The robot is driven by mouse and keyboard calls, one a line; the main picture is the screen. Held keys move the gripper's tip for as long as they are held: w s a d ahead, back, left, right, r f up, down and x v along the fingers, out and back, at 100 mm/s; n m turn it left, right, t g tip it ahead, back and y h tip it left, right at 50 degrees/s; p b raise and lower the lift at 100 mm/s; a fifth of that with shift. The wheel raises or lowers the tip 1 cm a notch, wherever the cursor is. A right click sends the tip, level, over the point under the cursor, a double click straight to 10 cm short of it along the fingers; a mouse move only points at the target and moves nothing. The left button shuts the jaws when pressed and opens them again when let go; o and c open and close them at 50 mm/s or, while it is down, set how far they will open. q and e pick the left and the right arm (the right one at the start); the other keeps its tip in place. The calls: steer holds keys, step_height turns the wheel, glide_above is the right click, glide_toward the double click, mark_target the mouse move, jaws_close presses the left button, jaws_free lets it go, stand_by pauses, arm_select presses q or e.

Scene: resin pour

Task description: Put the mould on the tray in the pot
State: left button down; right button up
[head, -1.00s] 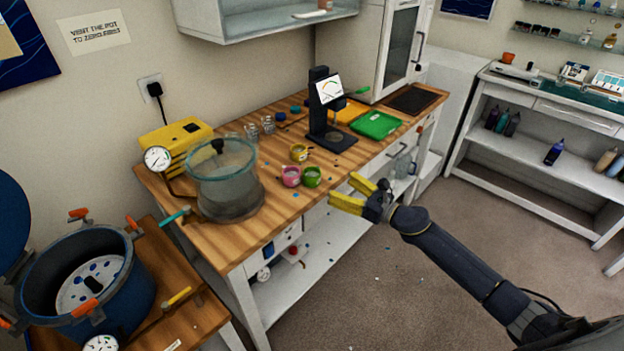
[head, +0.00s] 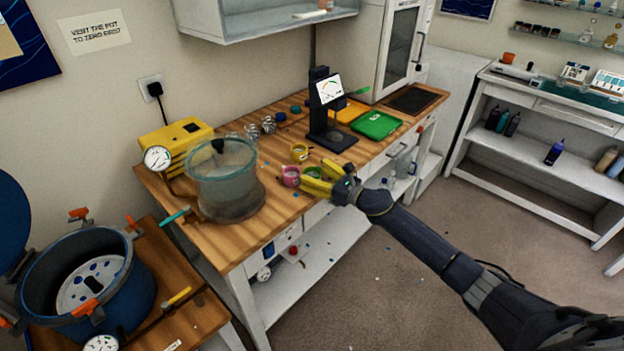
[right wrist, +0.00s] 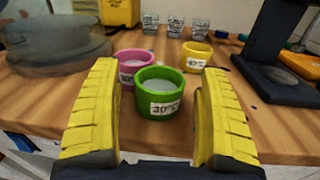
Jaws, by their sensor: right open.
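My right gripper (head: 314,176) is open at the front edge of the wooden bench. In the right wrist view its yellow fingers (right wrist: 160,72) stand either side of a green cup (right wrist: 160,102) with a white label; I see no contact. The green cup is partly hidden by the fingers in the head view (head: 314,172). The blue pot (head: 127,300) is open at lower left, with a pale perforated plate inside. A green tray (head: 377,125) and an orange tray (head: 347,112) lie at the bench's right. I cannot make out a mould on either. My left gripper is out of view.
A pink cup (right wrist: 133,66) and a yellow cup (right wrist: 194,56) stand close behind the green one. A glass chamber (head: 222,180), a yellow pump (head: 180,142) and a black stand with a dial (head: 330,95) are on the bench.

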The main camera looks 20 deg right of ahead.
steer(key=shift+w+a, duration=0.4)
steer(key=shift+w, duration=0.2)
steer(key=shift+c, duration=0.4)
steer(key=c, duration=1.4)
steer(key=shift+o, duration=0.2)
steer(key=shift+r, duration=0.15)
